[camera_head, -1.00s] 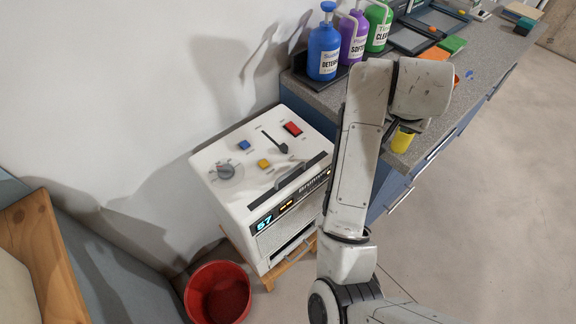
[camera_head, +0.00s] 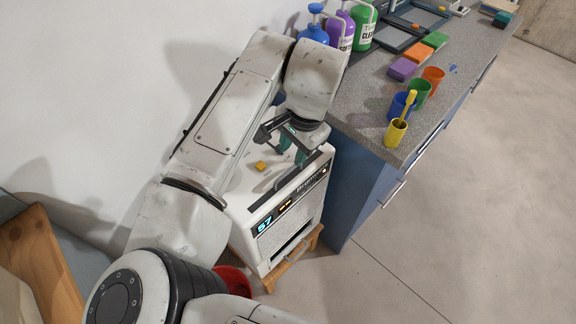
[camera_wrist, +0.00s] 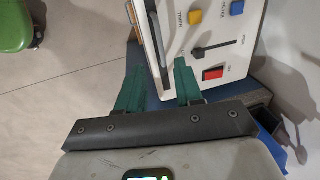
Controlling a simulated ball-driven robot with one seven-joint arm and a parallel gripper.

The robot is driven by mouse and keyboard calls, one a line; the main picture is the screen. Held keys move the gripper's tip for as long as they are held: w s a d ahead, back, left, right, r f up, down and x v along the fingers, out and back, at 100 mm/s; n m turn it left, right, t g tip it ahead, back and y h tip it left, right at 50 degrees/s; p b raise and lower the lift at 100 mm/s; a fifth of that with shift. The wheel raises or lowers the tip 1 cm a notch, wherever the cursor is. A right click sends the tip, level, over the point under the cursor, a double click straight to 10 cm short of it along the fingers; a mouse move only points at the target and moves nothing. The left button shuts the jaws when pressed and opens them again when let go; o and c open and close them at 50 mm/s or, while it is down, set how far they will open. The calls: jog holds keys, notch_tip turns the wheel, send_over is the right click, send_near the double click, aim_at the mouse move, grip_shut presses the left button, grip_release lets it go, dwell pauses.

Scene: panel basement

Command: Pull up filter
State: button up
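A white box-shaped appliance (camera_head: 290,235) stands below my arm in the head view; its top panel also shows in the wrist view (camera_wrist: 225,55). A dark bar-like strip or handle (camera_head: 285,183) runs along the front edge of its top. I cannot tell for certain that this is the filter's handle. My gripper (camera_head: 292,152) is above the right part of the top, near the strip. In the wrist view my gripper (camera_wrist: 159,67) has its two green fingers apart and nothing held. The strip lies beneath and between them; contact cannot be told.
On the panel are a yellow button (camera_wrist: 195,17), a blue button (camera_wrist: 237,8), a black lever (camera_wrist: 213,46) and a red switch (camera_wrist: 213,73). A counter (camera_head: 362,105) with bottles and cups stands at the right. A red bucket (camera_head: 233,280) is partly hidden below.

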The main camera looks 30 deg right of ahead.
aim_at(287, 172)
jog(key=f, duration=0.3)
jog(key=w+f, duration=0.1)
jog(key=f, duration=0.4)
jog(key=shift+w+a+f, duration=0.3)
jog(key=shift+w+f, duration=0.05)
grip_shut()
dwell(1.0)
